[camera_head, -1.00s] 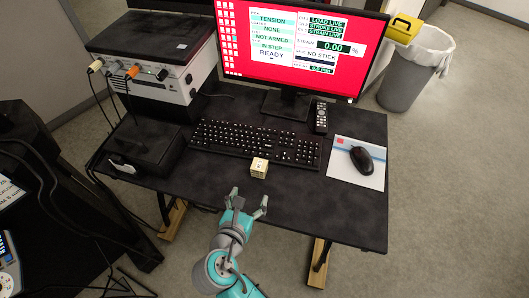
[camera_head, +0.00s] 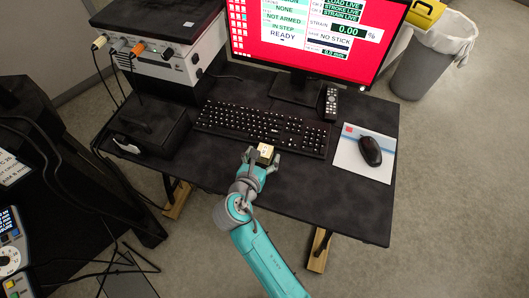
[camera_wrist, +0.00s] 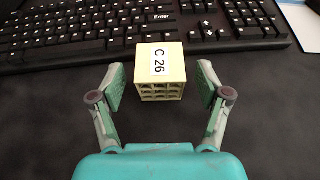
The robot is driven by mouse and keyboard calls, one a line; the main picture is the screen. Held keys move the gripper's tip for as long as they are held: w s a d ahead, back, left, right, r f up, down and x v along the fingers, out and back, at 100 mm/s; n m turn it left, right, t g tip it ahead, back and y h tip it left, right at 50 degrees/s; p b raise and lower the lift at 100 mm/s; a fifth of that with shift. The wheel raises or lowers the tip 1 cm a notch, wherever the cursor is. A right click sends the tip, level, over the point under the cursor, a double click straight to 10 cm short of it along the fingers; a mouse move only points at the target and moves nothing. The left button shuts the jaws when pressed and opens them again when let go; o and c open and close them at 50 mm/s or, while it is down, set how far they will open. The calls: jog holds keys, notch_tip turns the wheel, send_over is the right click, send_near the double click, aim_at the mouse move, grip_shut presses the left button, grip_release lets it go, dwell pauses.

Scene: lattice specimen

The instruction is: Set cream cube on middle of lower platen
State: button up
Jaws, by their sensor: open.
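The cream cube (camera_head: 265,152) sits on the black desk just in front of the keyboard. In the wrist view the cube (camera_wrist: 161,72) has a lattice front with holes and a white label reading "C 26" on top. My gripper (camera_head: 261,161) reaches it from the front of the desk. In the wrist view my gripper (camera_wrist: 161,88) is open, with one finger on each side of the cube and a gap between each finger and the cube. The lower platen is not in view.
The keyboard (camera_head: 262,129) lies right behind the cube. A mouse (camera_head: 370,150) on a mouse pad (camera_head: 350,163), a remote (camera_head: 331,103) and a monitor (camera_head: 310,40) are on the desk (camera_head: 310,195). A black box (camera_head: 150,125) stands at left. The desk's front right is clear.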

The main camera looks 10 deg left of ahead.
aim_at(264, 150)
jog(key=shift+x, duration=0.95)
jog(key=c, duration=1.2)
notch_tip(264, 150, up, 10)
jog(key=shift+f, duration=0.15)
jog(key=shift+s, duration=0.1)
